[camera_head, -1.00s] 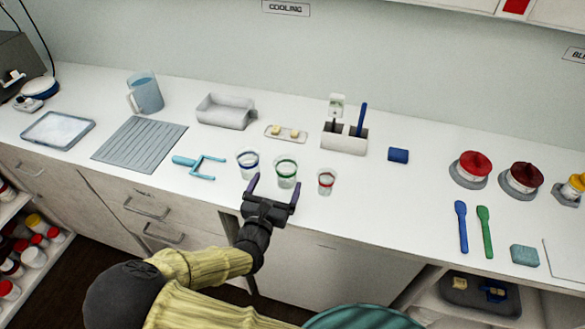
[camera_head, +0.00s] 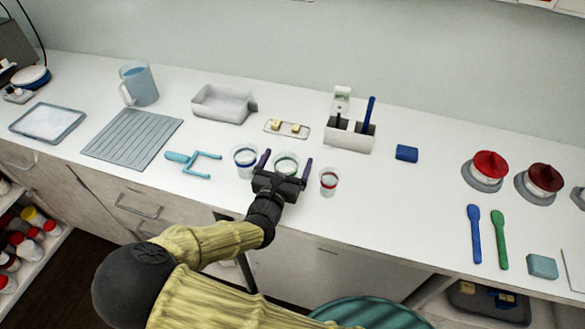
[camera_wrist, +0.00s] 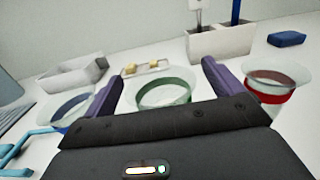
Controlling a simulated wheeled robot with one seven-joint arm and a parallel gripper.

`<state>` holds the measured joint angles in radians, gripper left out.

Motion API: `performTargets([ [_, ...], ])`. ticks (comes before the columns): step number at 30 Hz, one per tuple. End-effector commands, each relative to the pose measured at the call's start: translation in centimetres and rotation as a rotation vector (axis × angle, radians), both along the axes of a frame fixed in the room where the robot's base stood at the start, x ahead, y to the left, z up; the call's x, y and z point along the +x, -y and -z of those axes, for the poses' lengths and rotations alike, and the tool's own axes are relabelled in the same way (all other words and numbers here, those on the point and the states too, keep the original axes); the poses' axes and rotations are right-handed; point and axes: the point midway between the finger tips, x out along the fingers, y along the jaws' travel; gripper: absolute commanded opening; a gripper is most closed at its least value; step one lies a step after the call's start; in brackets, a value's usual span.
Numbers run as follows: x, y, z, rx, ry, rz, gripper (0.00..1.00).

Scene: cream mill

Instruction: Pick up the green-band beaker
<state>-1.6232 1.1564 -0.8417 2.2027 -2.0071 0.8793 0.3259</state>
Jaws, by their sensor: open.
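The green-band beaker (camera_head: 286,161) is a small clear cup standing upright on the white counter, between two other beakers. In the wrist view the green-band beaker (camera_wrist: 163,92) shows between the two purple fingers. My gripper (camera_head: 285,163) is open, with one finger on each side of it; I cannot tell whether either finger touches. The beaker's lower part is hidden behind the gripper body. The blue-band beaker (camera_head: 244,158) stands just left of the left finger, and the red-band beaker (camera_head: 329,181) just right of the right finger.
A light-blue fork-like tool (camera_head: 196,162) lies to the left. Behind are a small tray with yellow pieces (camera_head: 287,129), a grey bin (camera_head: 222,103) and a white holder (camera_head: 349,136) with a blue-handled tool.

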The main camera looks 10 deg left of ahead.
Motion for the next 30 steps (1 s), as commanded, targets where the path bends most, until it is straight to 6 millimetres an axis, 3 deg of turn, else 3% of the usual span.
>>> performTargets([
  [16,0.34,0.45,-0.04,0.000,0.000,0.009,0.93],
  [24,0.21,0.22,-0.04,0.001,0.000,0.005,0.41],
  [30,0.21,0.23,-0.07,0.001,0.000,0.005,0.41],
])
